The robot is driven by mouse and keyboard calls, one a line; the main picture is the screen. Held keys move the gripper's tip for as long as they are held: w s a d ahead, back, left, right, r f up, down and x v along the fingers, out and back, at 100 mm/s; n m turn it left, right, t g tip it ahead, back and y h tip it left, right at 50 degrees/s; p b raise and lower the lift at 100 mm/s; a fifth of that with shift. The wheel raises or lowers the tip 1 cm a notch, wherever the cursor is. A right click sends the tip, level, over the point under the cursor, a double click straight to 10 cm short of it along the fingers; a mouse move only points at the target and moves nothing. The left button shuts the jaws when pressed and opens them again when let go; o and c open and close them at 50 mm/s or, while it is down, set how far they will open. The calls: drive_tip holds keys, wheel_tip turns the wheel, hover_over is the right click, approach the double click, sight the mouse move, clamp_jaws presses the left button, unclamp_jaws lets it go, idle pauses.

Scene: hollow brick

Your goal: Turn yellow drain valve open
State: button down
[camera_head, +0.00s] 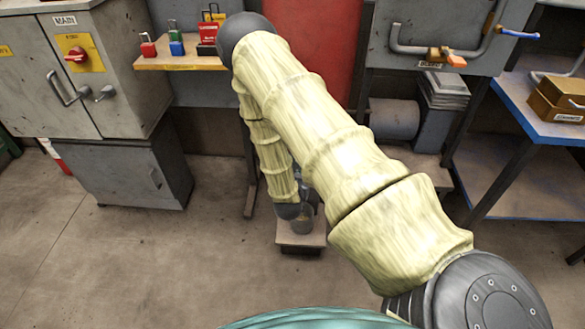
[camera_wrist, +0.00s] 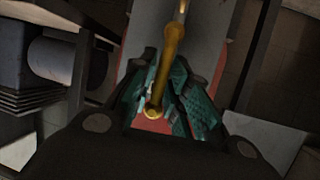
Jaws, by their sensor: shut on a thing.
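In the wrist view, the yellow drain valve's handle (camera_wrist: 173,50) is a slim golden bar running from the top edge down to a rounded end between my fingers. My gripper (camera_wrist: 168,98) has teal finger pads on both sides of the bar and is shut on it. The valve body and the pipe it sits on cannot be made out. In the head view, my pale yellow arm reaches down toward the low middle and hides the valve; my fingertips cannot be made out there.
Behind are a red panel (camera_head: 325,45), a grey MAIN cabinet (camera_head: 80,75) and a shelf with padlocks (camera_head: 180,62). A blue-edged table (camera_head: 530,110) stands right. The floor at left is clear.

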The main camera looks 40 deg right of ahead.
idle(0.4)
drive_tip(key=c, duration=1.5)
unclamp_jaws()
drive_tip(key=v, duration=1.2)
drive_tip(key=shift+f, duration=0.1)
